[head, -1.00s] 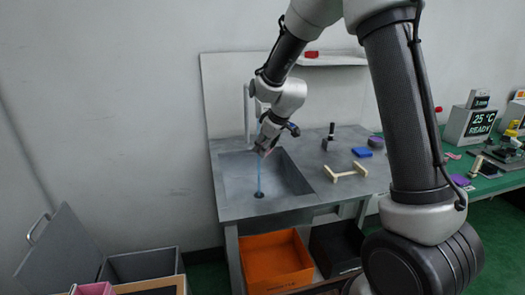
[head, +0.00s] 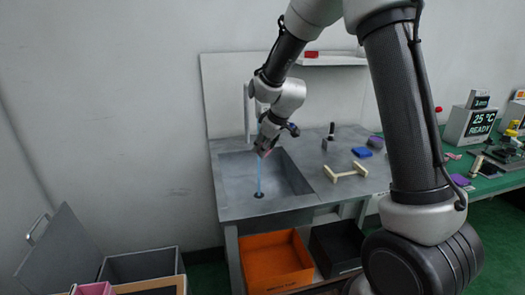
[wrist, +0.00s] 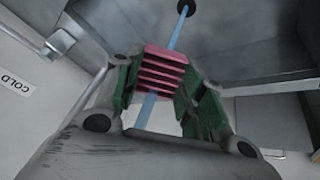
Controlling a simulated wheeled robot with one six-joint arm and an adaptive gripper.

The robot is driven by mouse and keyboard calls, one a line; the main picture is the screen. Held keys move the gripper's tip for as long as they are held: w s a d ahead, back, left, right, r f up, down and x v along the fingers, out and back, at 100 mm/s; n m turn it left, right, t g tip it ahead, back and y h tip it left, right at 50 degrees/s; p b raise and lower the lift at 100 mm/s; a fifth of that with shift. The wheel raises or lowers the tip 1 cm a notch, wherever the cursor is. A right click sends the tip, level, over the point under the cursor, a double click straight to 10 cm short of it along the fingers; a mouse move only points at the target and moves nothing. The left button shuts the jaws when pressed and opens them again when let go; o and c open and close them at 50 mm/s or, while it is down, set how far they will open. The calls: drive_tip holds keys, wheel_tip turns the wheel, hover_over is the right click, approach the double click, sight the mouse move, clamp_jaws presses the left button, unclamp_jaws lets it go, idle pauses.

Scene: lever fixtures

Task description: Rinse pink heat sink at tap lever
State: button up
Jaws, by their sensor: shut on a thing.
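The pink heat sink (wrist: 158,72) is between the green-padded fingers of my gripper (wrist: 160,95), which is shut on it, in the wrist view. A blue stream of water (head: 259,178) runs down to the drain (head: 258,195) in the sink. In the wrist view the stream (wrist: 176,35) lines up with the heat sink and shows on both sides of it. In the head view my gripper (head: 263,151) is over the sink basin (head: 235,185), and the heat sink is hard to make out there. A "COLD" label (wrist: 15,83) shows in the wrist view; the tap lever is not clearly seen.
An orange bin (head: 275,262) and a black bin (head: 337,247) sit below. A green table (head: 495,178) stands at right.

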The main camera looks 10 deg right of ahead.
drive_tip(key=s+d, duration=0.3)
drive_tip(key=s, duration=0.4)
drive_tip(key=shift+s, duration=0.2)
idle(0.4)
idle(1.0)
drive_tip(key=s+d+r, duration=0.1)
drive_tip(key=s+r, duration=0.3)
drive_tip(key=shift+s+d, duration=0.35)
idle(0.8)
